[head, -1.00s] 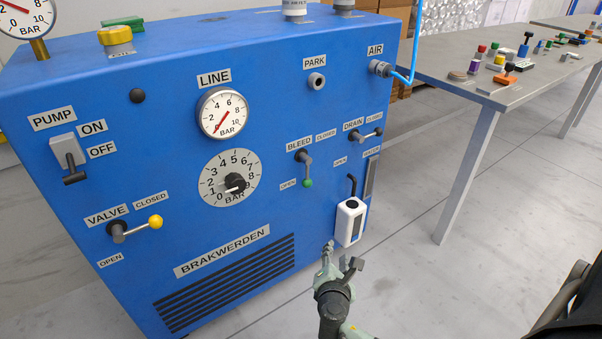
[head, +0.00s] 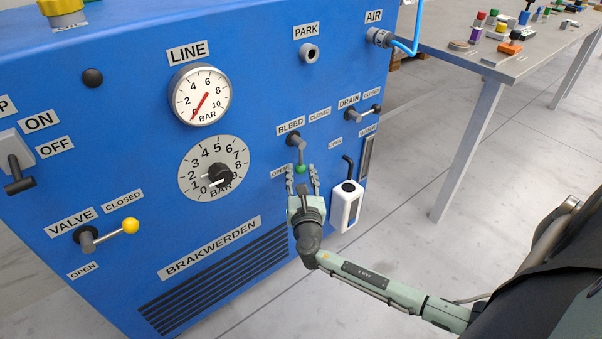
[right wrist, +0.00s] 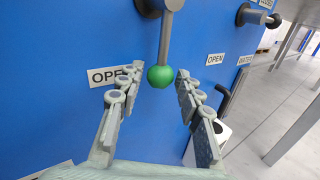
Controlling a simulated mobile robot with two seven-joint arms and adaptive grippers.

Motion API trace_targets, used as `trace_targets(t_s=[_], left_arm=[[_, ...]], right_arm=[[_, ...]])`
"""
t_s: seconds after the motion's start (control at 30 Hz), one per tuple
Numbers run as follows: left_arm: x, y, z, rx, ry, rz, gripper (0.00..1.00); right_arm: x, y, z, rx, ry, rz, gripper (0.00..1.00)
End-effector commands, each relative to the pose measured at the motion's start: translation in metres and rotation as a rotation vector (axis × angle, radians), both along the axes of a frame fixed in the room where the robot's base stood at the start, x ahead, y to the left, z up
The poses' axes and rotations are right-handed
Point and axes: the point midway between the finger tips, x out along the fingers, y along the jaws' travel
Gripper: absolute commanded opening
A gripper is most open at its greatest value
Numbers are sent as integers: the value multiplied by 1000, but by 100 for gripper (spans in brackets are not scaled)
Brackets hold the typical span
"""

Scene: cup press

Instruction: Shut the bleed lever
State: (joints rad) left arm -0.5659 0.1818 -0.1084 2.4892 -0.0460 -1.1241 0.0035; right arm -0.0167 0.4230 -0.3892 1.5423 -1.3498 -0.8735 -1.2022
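The bleed lever (head: 300,156) sits on the blue panel under the BLEED label, its green knob hanging down beside the OPEN label. In the right wrist view the lever's green knob (right wrist: 161,76) lies between and a little beyond the fingertips. My right gripper (head: 302,180) is open, just below the knob, with a finger on either side. Its fingers also show in the right wrist view (right wrist: 158,84), with a gap to the knob on both sides. My left gripper is not in view.
A white bottle-like container (head: 346,204) with a dark hooked top hangs close to the right of my gripper. The drain lever (head: 364,115) is up and to the right. A grey table (head: 470,62) with several small parts stands at the right.

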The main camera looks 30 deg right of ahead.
Motion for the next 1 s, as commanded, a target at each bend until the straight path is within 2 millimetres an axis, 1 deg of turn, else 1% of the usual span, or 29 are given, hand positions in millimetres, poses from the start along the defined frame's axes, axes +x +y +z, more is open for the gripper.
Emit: trace_targets(t_s=[0.1,0.3,0.37,0.6,1.0], left_arm=[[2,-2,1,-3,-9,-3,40],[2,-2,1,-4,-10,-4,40],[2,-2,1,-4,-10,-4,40],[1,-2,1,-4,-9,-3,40],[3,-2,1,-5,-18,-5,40]], right_arm=[[3,-2,0,1,0,0,36],[4,-2,0,1,0,0,36],[4,-2,0,1,0,0,29],[3,-2,0,1,0,0,0],[3,-3,-1,-8,0,0,0]])
